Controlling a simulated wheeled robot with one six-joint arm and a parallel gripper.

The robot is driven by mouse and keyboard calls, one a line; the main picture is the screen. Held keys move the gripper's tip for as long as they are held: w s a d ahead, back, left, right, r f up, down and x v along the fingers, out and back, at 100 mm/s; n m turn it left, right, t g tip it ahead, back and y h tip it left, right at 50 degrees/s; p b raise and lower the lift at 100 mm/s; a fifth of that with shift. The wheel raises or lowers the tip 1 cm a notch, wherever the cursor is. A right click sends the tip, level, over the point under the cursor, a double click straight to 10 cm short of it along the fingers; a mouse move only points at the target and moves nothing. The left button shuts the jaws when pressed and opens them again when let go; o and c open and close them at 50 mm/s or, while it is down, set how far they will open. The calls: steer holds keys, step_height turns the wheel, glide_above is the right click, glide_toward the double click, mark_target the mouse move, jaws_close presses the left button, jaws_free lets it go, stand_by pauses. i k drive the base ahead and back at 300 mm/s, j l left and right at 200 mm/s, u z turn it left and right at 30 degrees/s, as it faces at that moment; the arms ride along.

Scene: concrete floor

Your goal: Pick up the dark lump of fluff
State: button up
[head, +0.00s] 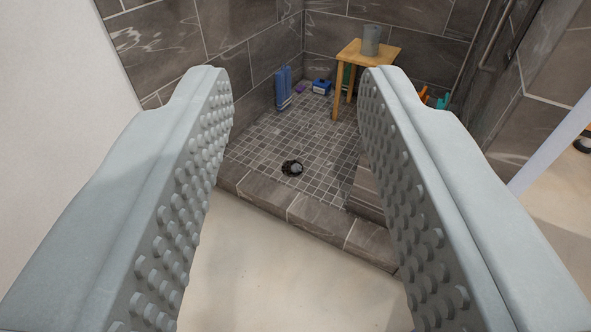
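The dark lump of fluff (292,167) lies on the small-tiled shower floor, close behind the raised tiled kerb. It is small and roundish, with a paler grey patch in its middle. My gripper (297,85) is open, its two grey studded fingers wide apart at the left and right of the view. The lump shows between the fingers but well beyond them, lower down on the floor. Nothing is between the fingers.
A tiled kerb (310,217) crosses in front of the shower floor. A wooden stool (367,52) bearing a grey cylinder (371,40) stands at the back. A blue towel-like thing (283,88) and a blue box (321,87) are near the back wall. Pale floor in front is clear.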

mark_target(294, 168)
steer(key=i+j, duration=0.2)
steer(key=i, duration=0.55)
steer(key=i+j+u, duration=0.1)
steer(key=i, duration=0.65)
steer(key=i+j, duration=0.2)
steer(key=i, duration=0.55)
